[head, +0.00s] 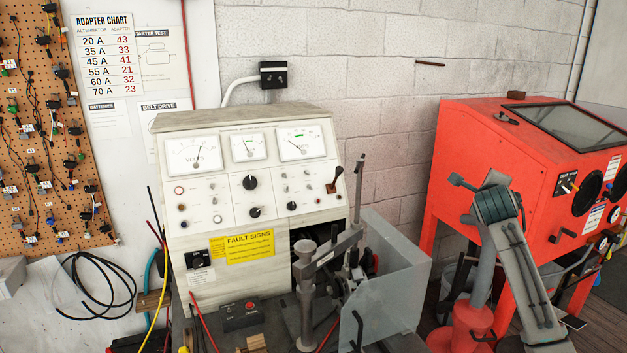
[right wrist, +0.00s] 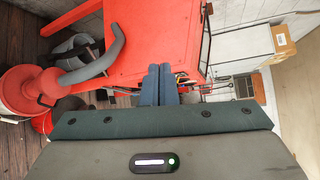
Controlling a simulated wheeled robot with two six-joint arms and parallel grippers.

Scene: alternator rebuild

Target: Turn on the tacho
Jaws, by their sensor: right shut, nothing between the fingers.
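The white test bench console (head: 170,240) stands against the block wall in the head view. Its panel has a volts meter (head: 193,155), a small middle meter (head: 249,147) and a right meter (head: 303,144), with knobs and small toggles below. I cannot read which part is marked tacho. A small dark box with a red button (head: 250,306) sits on the bench front; its lettering is too small to read. My right gripper (right wrist: 158,85) is shut and empty in the right wrist view, away from the console. My left gripper is not in view.
A clear guard (head: 392,295) and a metal clamp post (head: 306,290) stand at the console's front right. A red blast cabinet (head: 480,130) is on the right. A red drum with a grey pipe (right wrist: 28,92) is near my right arm. Loose cables hang at left.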

